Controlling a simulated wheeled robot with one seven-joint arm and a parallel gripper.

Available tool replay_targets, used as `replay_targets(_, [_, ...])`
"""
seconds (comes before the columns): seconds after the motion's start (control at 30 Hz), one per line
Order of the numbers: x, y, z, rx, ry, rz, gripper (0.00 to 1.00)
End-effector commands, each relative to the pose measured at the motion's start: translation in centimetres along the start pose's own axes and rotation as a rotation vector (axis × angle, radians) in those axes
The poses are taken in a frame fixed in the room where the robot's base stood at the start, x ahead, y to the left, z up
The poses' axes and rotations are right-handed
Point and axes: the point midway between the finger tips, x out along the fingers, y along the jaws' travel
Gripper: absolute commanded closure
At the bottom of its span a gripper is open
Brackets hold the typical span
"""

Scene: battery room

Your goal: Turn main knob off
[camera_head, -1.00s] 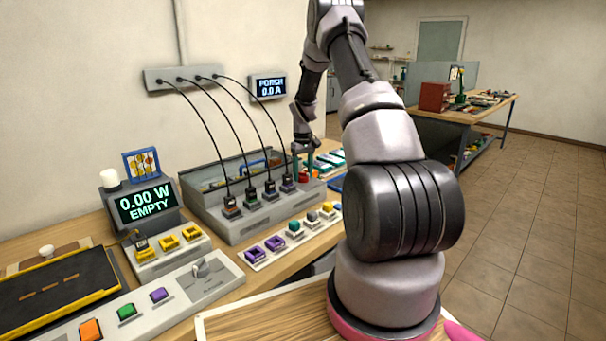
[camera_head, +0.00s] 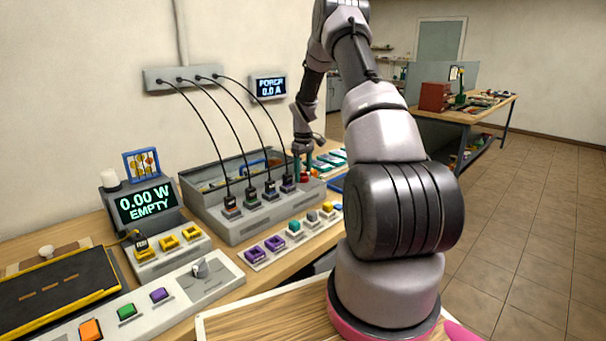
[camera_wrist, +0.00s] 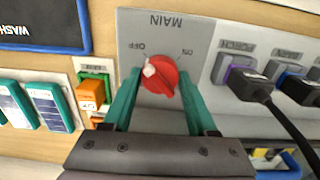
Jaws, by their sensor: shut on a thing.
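The main knob is red with a white mark (camera_wrist: 160,78) and sits on a grey panel labelled MAIN (camera_wrist: 165,22) in the wrist view. Its white mark lies at the upper left of the knob, towards the OFF label; the ON label is at the upper right. My gripper (camera_wrist: 159,80) has one teal finger on each side of the knob and is shut on it. In the head view my gripper (camera_head: 303,163) is at the right end of the grey panel box, and the red knob shows only as a small spot beneath it.
Black plugs with cables (camera_wrist: 255,85) stand in sockets right of the knob in the wrist view. An orange block (camera_wrist: 90,95) in a green holder is close on the left. The display (camera_head: 147,204) reads 0.00 W EMPTY; the porch display (camera_head: 269,87) reads 0.0 A.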

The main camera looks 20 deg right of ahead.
Motion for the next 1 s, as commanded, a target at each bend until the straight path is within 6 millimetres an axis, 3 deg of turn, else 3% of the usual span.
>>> replay_targets(0.07, [-0.1, 0.1, -0.1, -0.001, 0.002, 0.002, 0.97])
replay_targets(0.1, [-0.1, 0.1, -0.1, -0.001, 0.002, 0.002, 0.34])
replay_targets(0.17, [-0.1, 0.1, -0.1, -0.001, 0.002, 0.002, 0.12])
replay_targets(0.57, [-0.6, 0.0, 0.0, 0.0, 0.001, 0.001, 0.12])
replay_targets(1.0, [-8.6, 0.1, -0.1, 0.0, 0.003, 0.002, 0.12])
